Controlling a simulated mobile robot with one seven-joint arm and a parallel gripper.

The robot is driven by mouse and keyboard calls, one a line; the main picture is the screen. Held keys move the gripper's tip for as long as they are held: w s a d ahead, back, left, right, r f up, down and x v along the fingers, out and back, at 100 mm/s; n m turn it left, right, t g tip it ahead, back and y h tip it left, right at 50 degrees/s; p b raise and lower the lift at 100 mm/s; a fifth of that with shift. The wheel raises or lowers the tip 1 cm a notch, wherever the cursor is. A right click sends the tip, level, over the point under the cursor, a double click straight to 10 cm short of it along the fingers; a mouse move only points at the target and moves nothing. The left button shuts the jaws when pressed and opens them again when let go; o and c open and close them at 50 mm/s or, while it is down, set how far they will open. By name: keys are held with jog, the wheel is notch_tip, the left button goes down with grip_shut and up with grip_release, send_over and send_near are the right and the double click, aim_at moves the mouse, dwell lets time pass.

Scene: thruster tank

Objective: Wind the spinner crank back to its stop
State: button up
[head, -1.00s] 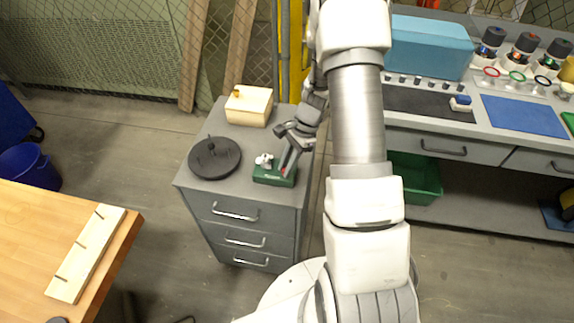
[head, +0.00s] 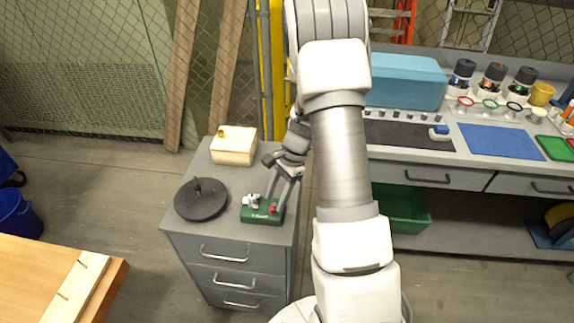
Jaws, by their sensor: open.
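A small green box (head: 259,215) sits at the front right of the grey drawer cabinet's top.
A black disc with an upright post (head: 201,199) lies left of the green box. A cream box (head: 234,146) stands behind on the grey cabinet (head: 185,238). A workbench (head: 480,150) with a blue case (head: 405,82) is at right. A wooden table (head: 30,275) is at lower left.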

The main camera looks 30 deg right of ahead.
jog(key=p+v, duration=0.1)
jog(key=v, duration=1.3)
jog(key=shift+r, duration=0.35)
jog(key=s+a+r+n+t+h+p, duration=0.1)
jog(key=s+a+r+n, duration=0.3)
jog(key=r, duration=0.3)
jog(key=s+a+r+n+t+h, duration=0.1)
jog(key=s+a+r+n+h, duration=0.1)
jog(key=s+a+r+n, duration=0.4)
jog(key=s+a+r+n+t+h, duration=0.1)
jog(key=s+a+r+n+t, duration=0.2)
jog(key=s, duration=0.6)
jog(key=shift+a+r+n+t+h, duration=0.3)
jog(key=shift+r+n+t, duration=0.4)
jog(key=shift+r+n, duration=0.7)
jog(key=shift+s+d+f, duration=0.1)
